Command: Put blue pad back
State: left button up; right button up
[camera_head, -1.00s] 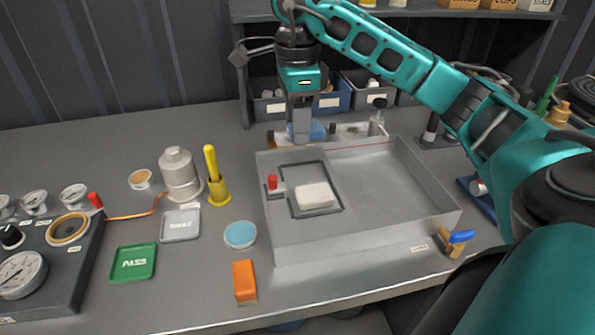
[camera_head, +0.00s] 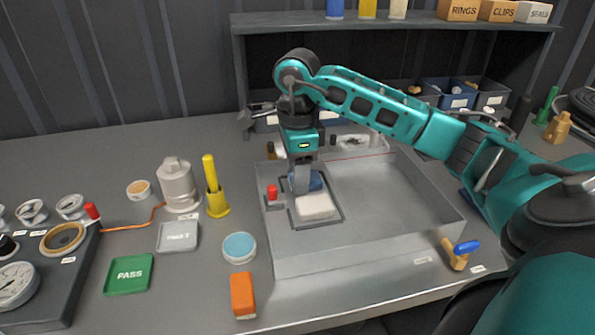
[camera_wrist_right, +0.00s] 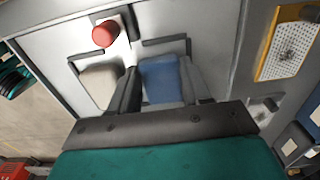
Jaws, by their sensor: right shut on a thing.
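The blue pad (camera_head: 314,181) is in my right gripper (camera_head: 302,188), which is shut on it, inside the grey tray (camera_head: 400,235). In the right wrist view the blue pad (camera_wrist_right: 163,80) lies between the two dark fingers (camera_wrist_right: 160,92). A white pad (camera_head: 315,207) lies just in front of it, within a dark corner-marked outline on the tray floor; it also shows in the right wrist view (camera_wrist_right: 100,82). The blue pad is at the back part of that outline. Whether it touches the floor is unclear. My left gripper is not in view.
A red-topped peg (camera_head: 272,191) stands left of the outline. A yellow handle in a holder (camera_head: 212,190), a blue-lidded round tin (camera_head: 239,247) and an orange block (camera_head: 243,294) stand left of the tray. A blue-handled valve (camera_head: 459,253) is at its front right. The tray's right side is clear.

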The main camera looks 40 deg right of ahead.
jog(key=o, duration=1)
jog(key=shift+f, duration=0.1)
jog(key=shift+r, duration=0.3)
notch_tip(320, 180, up, 12)
jog(key=p, duration=0.3)
jog(key=shift+f, duration=0.1)
